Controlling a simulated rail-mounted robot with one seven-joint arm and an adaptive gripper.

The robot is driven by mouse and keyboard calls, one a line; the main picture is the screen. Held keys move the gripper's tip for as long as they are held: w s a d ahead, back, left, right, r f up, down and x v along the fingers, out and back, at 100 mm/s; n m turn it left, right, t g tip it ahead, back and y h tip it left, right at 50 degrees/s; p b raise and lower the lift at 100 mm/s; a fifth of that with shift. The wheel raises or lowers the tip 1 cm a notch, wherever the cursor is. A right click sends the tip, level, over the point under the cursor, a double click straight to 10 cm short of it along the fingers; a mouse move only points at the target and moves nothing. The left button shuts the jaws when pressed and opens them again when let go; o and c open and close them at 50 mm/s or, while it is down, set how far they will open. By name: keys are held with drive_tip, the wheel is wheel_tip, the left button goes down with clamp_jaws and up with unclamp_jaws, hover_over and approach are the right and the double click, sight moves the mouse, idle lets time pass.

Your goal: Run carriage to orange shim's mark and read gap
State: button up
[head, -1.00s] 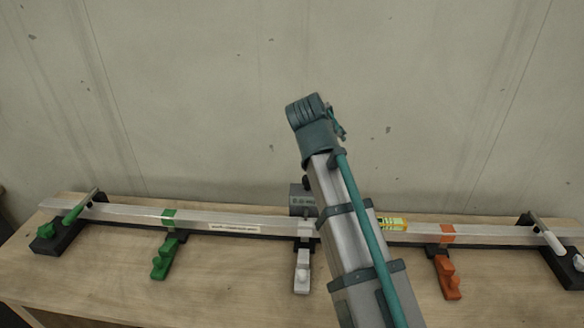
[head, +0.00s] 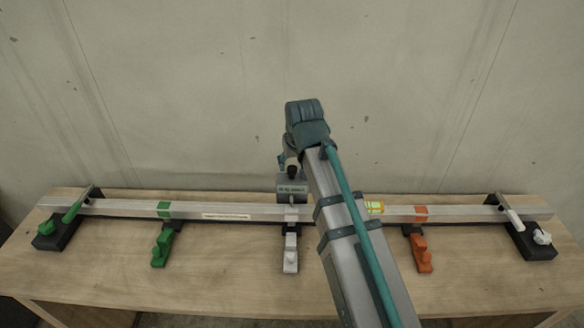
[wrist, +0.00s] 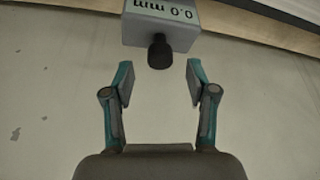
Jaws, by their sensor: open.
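The grey carriage (head: 291,188) sits on the long aluminium rail (head: 330,210), above the white block (head: 290,255). It carries a black knob (head: 292,172). The orange shim (head: 420,252) lies in front of the rail at right, below an orange mark (head: 421,213). In the wrist view the carriage (wrist: 165,22) shows an upside-down readout, "0.0 mm". My gripper (wrist: 159,80) is open. The knob (wrist: 159,52) appears between and just beyond its fingertips; I see no contact. In the head view my arm hides part of the rail right of the carriage.
A green shim (head: 161,248) and green mark (head: 164,209) are at left. Dark clamps with a green handle (head: 77,206) and white handle (head: 510,213) hold the rail ends. A yellow-green level vial (head: 375,207) is beside my arm. The front of the wooden bench (head: 220,285) is clear.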

sight(293, 169)
drive_tip(key=shift+p+x, duration=0.5)
drive_tip(key=shift+x, duration=1.9)
drive_tip(key=shift+c, duration=0.3)
clamp_jaws()
